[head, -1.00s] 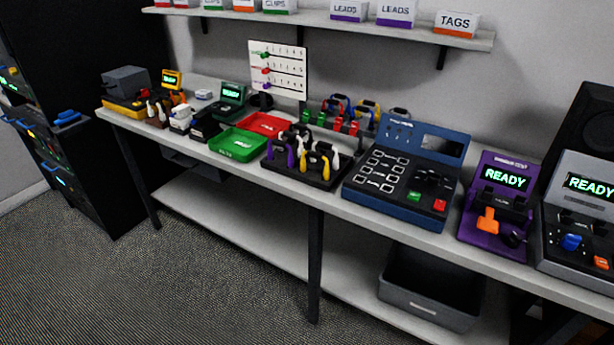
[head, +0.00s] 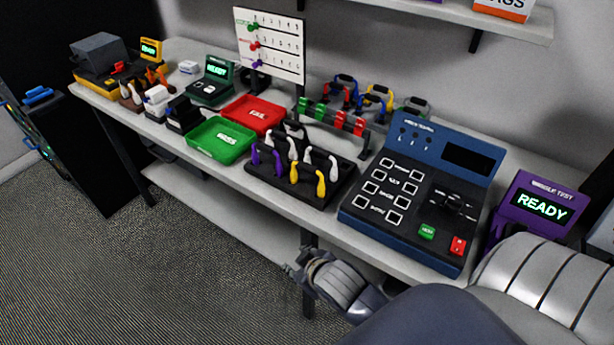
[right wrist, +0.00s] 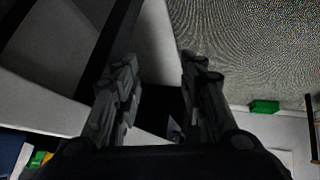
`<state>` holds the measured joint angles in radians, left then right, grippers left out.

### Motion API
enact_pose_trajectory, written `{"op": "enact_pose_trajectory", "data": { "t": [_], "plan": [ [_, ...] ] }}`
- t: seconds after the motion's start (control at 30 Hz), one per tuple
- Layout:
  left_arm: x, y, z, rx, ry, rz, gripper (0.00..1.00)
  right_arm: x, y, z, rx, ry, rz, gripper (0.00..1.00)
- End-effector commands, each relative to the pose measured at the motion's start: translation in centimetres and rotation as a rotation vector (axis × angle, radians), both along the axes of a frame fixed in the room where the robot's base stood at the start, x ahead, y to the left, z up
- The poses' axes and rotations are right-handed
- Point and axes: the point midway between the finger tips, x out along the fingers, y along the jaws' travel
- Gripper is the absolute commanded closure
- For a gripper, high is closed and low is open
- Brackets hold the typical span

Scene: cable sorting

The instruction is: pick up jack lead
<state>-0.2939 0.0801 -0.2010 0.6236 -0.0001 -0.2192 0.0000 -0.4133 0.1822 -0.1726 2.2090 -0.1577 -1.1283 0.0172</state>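I cannot tell for sure which thing is the jack lead. A black holder (head: 262,179) on the bench carries several looped leads with purple (head: 276,160), yellow (head: 320,182) and white ends. Behind it, a rack (head: 366,140) holds several coiled leads in blue, yellow and grey, with red and green blocks in front. My right gripper (head: 292,270) is in front of and below the bench's front edge, apart from every lead. In the right wrist view its two fingers (right wrist: 160,62) are spread with nothing between them. My left gripper is not in view.
A blue tester (head: 352,208) stands right of the lead holder, with a purple tester (head: 540,206) beyond it. A green tray (head: 196,142) and a red tray (head: 240,109) lie to its left. A shelf (head: 430,12) runs above the bench. The floor in front is clear.

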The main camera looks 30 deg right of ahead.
Motion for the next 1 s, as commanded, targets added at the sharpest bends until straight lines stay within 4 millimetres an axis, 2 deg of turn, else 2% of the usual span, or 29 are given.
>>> {"op": "enact_pose_trajectory", "data": {
  "t": [0.1,0.2,0.37,0.47,0.6,0.7,0.8,0.9,1.0],
  "plan": [
    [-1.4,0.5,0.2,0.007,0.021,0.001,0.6,1.0,-0.3,5.5,-0.017,-0.094,0.002,0.62],
    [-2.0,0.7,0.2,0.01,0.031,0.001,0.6,4.6,-0.6,11.2,-0.077,-0.286,0.033,0.62],
    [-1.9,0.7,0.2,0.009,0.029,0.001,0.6,9.8,0.0,18.1,-0.178,-0.571,0.118,0.62],
    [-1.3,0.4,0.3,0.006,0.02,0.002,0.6,12.4,1.2,23.1,-0.257,-0.767,0.198,0.62],
    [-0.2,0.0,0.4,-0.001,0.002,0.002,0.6,14.7,4.6,31.2,-0.398,-1.083,0.367,0.62],
    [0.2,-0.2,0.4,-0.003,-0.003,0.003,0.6,14.8,8.2,36.3,-0.522,-1.309,0.541,0.62],
    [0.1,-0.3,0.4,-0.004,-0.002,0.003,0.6,13.6,12.2,39.7,-0.652,-1.504,0.746,0.62],
    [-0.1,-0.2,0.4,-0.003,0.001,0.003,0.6,12.0,16.0,40.9,-0.789,-1.654,0.984,0.62],
    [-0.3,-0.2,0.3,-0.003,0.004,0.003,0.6,10.4,18.8,40.1,-0.934,-1.745,1.254,0.62]
  ]
}}
